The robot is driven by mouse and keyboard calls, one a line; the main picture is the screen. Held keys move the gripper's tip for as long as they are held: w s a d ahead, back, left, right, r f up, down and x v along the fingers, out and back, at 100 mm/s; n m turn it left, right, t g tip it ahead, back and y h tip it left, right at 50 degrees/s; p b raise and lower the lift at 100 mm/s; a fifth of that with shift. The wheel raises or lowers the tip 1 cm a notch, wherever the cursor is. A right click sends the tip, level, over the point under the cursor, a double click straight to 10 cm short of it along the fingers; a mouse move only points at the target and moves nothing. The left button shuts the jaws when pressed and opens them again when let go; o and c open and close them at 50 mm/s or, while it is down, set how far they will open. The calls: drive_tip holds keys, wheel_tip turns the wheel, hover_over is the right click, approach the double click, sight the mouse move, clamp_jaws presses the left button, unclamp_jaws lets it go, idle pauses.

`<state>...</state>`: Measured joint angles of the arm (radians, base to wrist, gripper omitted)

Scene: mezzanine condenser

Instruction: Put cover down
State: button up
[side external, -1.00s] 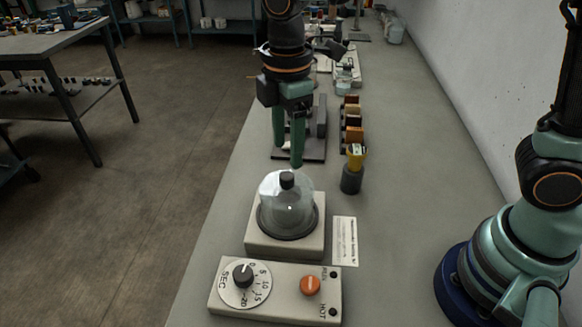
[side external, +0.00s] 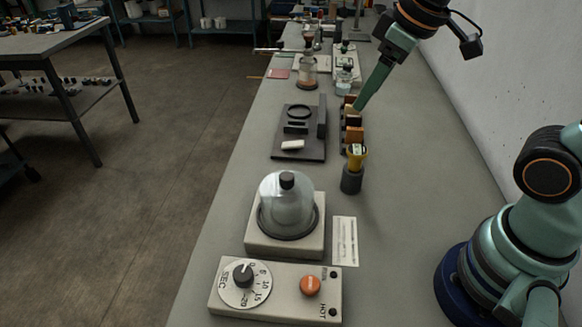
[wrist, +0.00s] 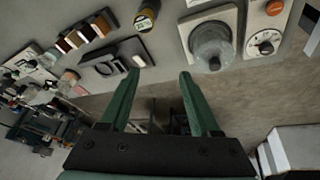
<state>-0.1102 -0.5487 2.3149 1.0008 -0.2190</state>
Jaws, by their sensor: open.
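The cover, a clear glass dome (side external: 287,198) with a black knob on top, stands upright on a square pale base (side external: 264,242) with a dark ring around its foot. It also shows in the wrist view (wrist: 211,42). My gripper (side external: 360,104) is apart from the dome, beyond it and to the right, near the row of coloured blocks. In the wrist view its two green fingers (wrist: 159,74) are spread with nothing between them. One finger largely hides the other in the side view.
A control box (side external: 275,290) with a dial and orange button sits in front of the base. Beyond the dome are a dark plate (side external: 286,155) with a white piece, a yellow-topped holder (side external: 352,180) and a row of blocks (side external: 353,125). A wall (side external: 480,90) stands right.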

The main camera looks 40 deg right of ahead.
drive_tip(key=d+m, duration=0.1)
drive_tip(key=s+d+f+m+t, duration=0.1)
drive_tip(key=s+d+m, duration=0.1)
drive_tip(key=shift+d+f+m, duration=0.15)
drive_tip(key=shift+d+m, duration=0.05)
drive_tip(key=shift+m, duration=0.2)
